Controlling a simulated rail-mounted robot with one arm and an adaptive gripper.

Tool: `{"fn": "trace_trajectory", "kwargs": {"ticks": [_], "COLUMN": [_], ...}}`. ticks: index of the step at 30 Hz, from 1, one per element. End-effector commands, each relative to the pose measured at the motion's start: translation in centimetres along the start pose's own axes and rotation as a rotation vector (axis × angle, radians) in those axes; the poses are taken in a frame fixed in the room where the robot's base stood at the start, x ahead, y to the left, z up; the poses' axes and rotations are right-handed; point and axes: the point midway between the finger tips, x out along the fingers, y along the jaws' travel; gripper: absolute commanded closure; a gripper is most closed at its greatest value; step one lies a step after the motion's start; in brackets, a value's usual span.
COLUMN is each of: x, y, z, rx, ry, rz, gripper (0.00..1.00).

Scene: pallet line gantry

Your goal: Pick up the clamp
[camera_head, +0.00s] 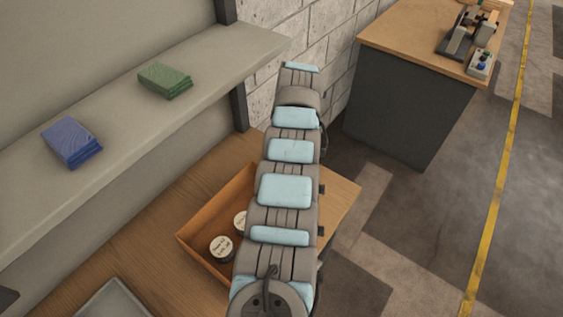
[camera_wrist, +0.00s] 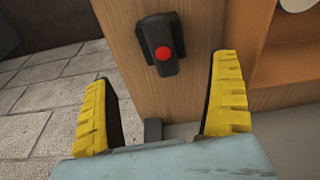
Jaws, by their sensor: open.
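The clamp appears to be the small black piece with a round red spot (camera_wrist: 160,44) in the wrist view. It lies on the wooden table top (camera_wrist: 125,18), beyond my fingers and between their lines. My gripper (camera_wrist: 164,72) has two yellow ridged fingers spread wide, with nothing between them. The fingers look apart from the clamp. In the head view my arm covers the middle of the table, and I cannot make out the clamp or my gripper there.
An orange-brown open tray (camera_head: 207,253) with round-lidded containers (camera_head: 221,246) is beside my arm. A shelf (camera_head: 100,120) above holds a green (camera_head: 165,80) and a blue (camera_head: 71,141) folded stack. A bench (camera_head: 400,30) with a device (camera_head: 466,32) stands far right.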

Motion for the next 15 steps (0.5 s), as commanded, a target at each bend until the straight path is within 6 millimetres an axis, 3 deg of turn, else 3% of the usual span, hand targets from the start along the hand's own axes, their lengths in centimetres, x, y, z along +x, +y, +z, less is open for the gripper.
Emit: {"fn": "trace_trajectory", "kwargs": {"ticks": [4,15], "x": [1.5,2.7], "y": [-0.1,-0.1], "z": [0.0,0.1], "rx": [0.000,-0.001], "ry": [-0.001,0.000], "rz": [-0.004,-0.001], "gripper": [0.09,0.09]}}
